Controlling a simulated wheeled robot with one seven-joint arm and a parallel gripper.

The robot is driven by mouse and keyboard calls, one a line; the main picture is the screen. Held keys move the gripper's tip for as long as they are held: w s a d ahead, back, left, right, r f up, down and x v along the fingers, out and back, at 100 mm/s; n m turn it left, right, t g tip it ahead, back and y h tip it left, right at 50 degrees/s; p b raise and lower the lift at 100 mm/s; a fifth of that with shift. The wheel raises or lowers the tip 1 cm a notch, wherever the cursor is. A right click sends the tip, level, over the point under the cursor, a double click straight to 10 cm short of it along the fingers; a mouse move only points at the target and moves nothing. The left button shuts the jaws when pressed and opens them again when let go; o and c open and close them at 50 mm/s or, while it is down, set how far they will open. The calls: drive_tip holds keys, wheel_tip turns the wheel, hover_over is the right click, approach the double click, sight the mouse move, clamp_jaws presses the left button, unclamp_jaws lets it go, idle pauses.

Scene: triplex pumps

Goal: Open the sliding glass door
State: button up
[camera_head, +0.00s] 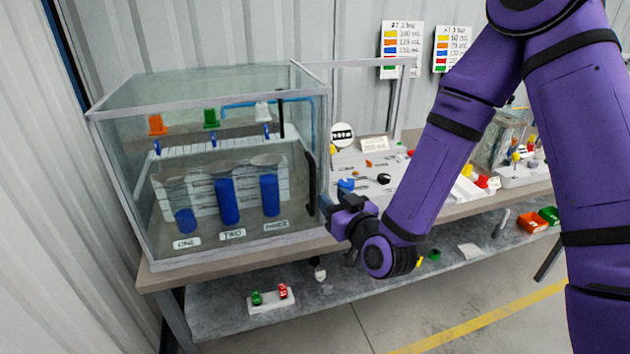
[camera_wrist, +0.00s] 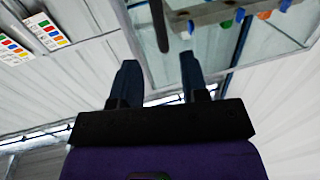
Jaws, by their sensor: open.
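A glass case (camera_head: 210,110) stands at the left end of the table. Its right side is a glass panel (camera_head: 318,130) with an upright dark handle (camera_head: 311,180). A grey rail frame (camera_head: 355,63) reaches out to the right from the case's top. My gripper (camera_head: 328,207) is beside the lower right side of the case, close to the handle. In the wrist view my gripper (camera_wrist: 158,62) has its two fingers apart, with nothing held between them. The dark handle (camera_wrist: 159,25) shows beyond the fingertips there. Whether a finger touches the glass I cannot tell.
Inside the case stand three blue-filled cylinders (camera_head: 228,202) below orange and green clips. Small parts and signs lie on the table (camera_head: 160,280) to the right of the case. A lower shelf (camera_head: 350,280) holds a few small items. The corrugated wall (camera_head: 240,35) is close behind.

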sight(314, 180)
drive_tip(key=x, duration=1)
clamp_jaws()
